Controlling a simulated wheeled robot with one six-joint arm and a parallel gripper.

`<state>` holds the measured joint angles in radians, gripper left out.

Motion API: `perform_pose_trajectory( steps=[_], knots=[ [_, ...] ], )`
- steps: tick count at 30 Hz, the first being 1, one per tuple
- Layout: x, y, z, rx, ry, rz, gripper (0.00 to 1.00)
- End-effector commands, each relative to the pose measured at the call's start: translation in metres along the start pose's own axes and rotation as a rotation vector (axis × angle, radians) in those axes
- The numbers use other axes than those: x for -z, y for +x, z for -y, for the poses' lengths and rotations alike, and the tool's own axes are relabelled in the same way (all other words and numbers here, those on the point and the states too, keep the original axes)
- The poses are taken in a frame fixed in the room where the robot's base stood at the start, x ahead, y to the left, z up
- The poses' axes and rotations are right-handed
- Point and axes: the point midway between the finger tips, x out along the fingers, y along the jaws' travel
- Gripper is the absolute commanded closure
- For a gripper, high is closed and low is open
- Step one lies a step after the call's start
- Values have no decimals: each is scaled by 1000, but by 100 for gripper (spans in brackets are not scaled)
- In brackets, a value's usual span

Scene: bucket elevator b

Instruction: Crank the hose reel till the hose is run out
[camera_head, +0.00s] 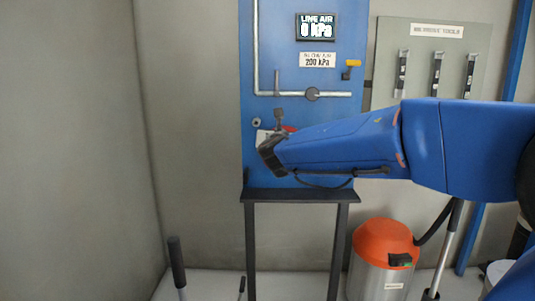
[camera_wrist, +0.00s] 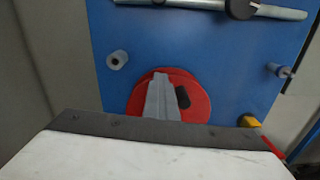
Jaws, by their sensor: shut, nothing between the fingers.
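The hose reel appears as a red disc (camera_wrist: 197,103) on the blue panel in the wrist view. A black knob (camera_wrist: 183,97) shows on its face, just right of my gripper. My gripper (camera_wrist: 162,78) is shut and empty, its grey fingers in front of the disc and hiding the disc's middle. I cannot tell whether the fingers touch the disc or the knob. In the head view only a sliver of the red reel (camera_head: 290,129) shows above my blue arm, and my fingers are not clear there. No run-out hose can be made out.
A small round fitting (camera_wrist: 117,60) sits left of the reel. An orange-lidded canister (camera_head: 383,240) stands below right, a black-handled lever (camera_head: 177,262) below left.

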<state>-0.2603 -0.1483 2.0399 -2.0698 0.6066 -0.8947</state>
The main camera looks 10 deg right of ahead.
Motion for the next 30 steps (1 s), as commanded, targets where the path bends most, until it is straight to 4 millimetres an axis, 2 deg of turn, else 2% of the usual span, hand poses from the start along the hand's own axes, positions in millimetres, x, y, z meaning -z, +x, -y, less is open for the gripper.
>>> perform_pose_trajectory(
  steps=[1, 12, 21, 27, 28, 30],
  knots=[
    [2, 0, -8, -3, 1, -1, 100],
    [23, 0, -39, -2, 0, -1, 100],
    [50, 0, -57, -1, 0, -1, 100],
    [51, 0, -58, 0, 1, 0, 100],
    [51, 0, -57, 0, 1, 0, 99],
    [51, 0, -57, 0, 1, 0, 82]
  ],
)
